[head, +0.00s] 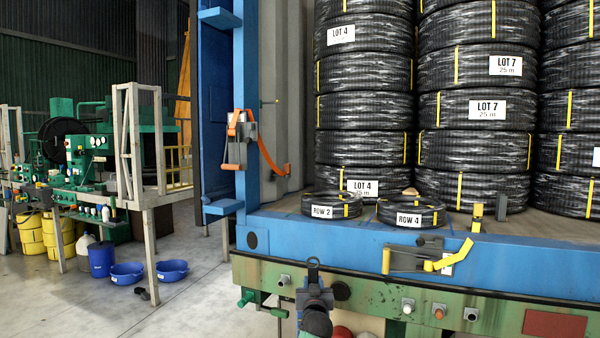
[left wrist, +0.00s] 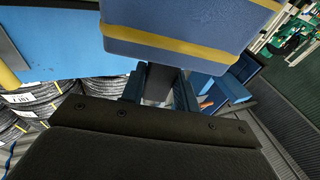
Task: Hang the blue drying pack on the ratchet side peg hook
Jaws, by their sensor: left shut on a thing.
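The blue drying pack (left wrist: 185,22) with yellow bands fills the top of the left wrist view. My left gripper (left wrist: 158,88) is shut on it at a grey part below its body. The pack's body is not clearly seen there. An orange ratchet strap (head: 240,130) hangs on the blue door post at upper left. A thin peg (head: 270,101) sticks out beside it, apart from my gripper. My right gripper is not in view.
Stacked black hose coils (head: 475,110) fill the container, with two small coils marked ROW 2 (head: 331,205) and ROW 4 (head: 412,212) at its front edge. The floor at left front is open.

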